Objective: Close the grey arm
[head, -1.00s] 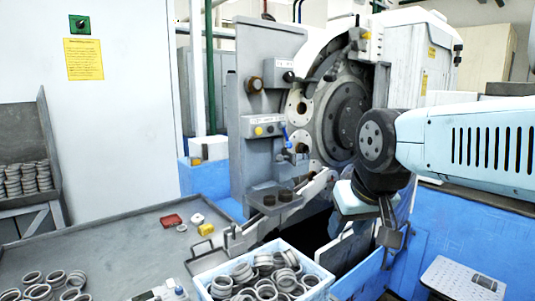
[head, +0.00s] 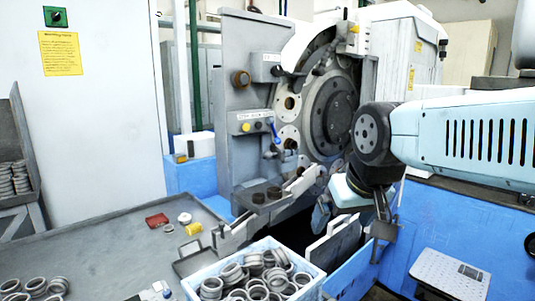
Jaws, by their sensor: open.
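The ring grinder (head: 330,110) stands in the middle of the head view, with its large round grinding head exposed. A narrow pale grey arm (head: 300,184) slants across the front of the machine, below the round head. I cannot tell for sure that it is the task's grey arm. My gripper (head: 380,224) hangs down from my wrist, to the right of this piece and in front of the machine. The gripper is open and holds nothing that I can see. Its fingers are small and partly hidden, and I cannot tell whether they touch anything.
A white crate of metal rings (head: 310,285) stands at the front, beside the grey table (head: 110,255). A blue lever (head: 275,132) sits on the upright grey panel (head: 240,85). A blue barrier (head: 450,225) runs behind and below my arm. A perforated plate (head: 450,278) lies at lower right.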

